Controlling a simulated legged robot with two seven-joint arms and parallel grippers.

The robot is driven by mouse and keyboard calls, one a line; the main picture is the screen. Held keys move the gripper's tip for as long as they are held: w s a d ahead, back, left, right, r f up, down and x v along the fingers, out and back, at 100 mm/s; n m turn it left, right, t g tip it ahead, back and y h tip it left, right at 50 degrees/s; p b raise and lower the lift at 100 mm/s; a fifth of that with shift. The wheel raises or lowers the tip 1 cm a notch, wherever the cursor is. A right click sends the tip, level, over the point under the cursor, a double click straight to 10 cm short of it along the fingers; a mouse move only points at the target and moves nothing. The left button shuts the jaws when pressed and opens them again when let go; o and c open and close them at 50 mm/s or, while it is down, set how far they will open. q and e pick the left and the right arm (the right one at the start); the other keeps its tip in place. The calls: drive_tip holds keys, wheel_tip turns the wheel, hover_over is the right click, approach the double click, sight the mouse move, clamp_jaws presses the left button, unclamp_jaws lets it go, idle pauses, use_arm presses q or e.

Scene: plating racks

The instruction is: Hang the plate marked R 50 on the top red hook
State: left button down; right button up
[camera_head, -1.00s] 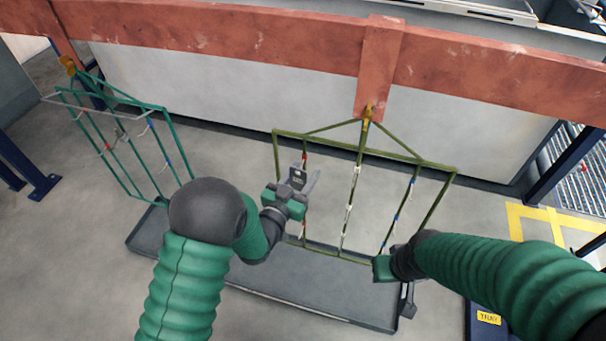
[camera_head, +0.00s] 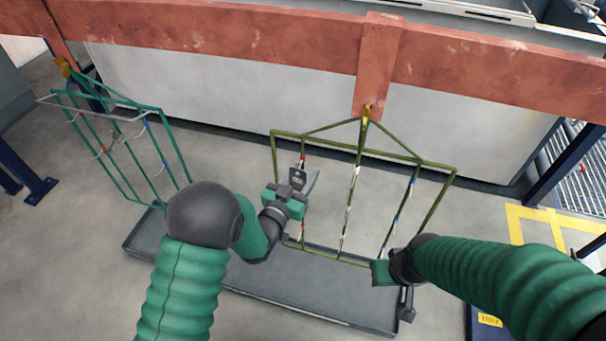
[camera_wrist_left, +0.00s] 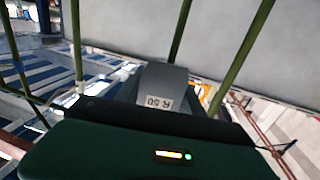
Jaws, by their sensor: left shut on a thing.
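The grey plate (camera_head: 297,177) is held upright in my left gripper (camera_head: 302,186), in front of the left bar of the olive rack (camera_head: 276,158). In the left wrist view the plate (camera_wrist_left: 161,75) carries a white label reading R 50. The top red hook mark (camera_head: 303,158) shows just above the plate on that bar. I cannot tell whether the plate touches the hook. My right gripper (camera_head: 384,273) is low near the rack's right side. Its fingers do not show clearly.
A teal rack (camera_head: 160,107) hangs at the left. A dark tray (camera_head: 300,290) lies on the floor under the racks. The orange beam (camera_head: 270,42) runs above. White and blue hooks share the olive rack, and a blue box (camera_head: 480,322) stands at lower right.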

use_arm(q)
drive_tip(key=c, duration=0.7)
unclamp_jaws()
drive_tip(key=shift+o, duration=0.2)
